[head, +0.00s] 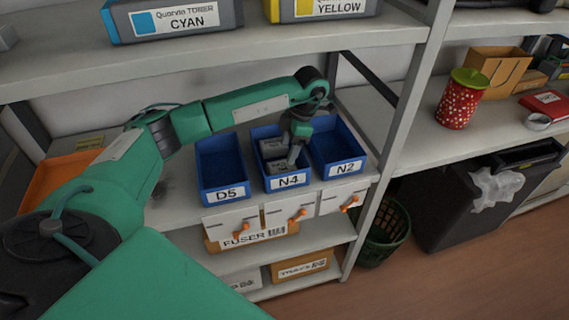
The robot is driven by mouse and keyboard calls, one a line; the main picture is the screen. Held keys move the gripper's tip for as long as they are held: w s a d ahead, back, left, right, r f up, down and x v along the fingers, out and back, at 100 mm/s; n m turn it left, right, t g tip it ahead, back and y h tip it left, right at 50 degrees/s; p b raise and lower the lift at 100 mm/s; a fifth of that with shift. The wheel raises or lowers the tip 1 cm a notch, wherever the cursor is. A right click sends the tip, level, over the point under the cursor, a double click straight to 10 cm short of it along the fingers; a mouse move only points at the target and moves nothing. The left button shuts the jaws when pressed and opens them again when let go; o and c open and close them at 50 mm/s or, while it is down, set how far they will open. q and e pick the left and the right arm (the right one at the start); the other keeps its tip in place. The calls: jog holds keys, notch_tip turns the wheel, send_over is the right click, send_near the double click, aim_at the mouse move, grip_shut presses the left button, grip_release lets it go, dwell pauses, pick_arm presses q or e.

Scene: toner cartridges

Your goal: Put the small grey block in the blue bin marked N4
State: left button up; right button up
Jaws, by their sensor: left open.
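The blue bin marked N4 (287,181) stands on the middle shelf between two other blue bins. Small grey blocks (272,150) lie inside it; I cannot tell which of them is the task's block. My left gripper (293,160) reaches down into the N4 bin from above. It is open, with its fingertips close to the grey blocks, and it partly hides them. I cannot tell whether the fingers touch a block. My right gripper is not in view.
The blue bins marked D5 (229,193) and N2 (345,168) flank N4 and look empty. The upper shelf (180,62) with CYAN and YELLOW boxes overhangs behind. A shelf post (392,130) stands to the right. An orange tray (50,177) lies at left.

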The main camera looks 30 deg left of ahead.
pick_arm(q)
jog(key=v, duration=0.5)
jog(key=shift+w, duration=0.1)
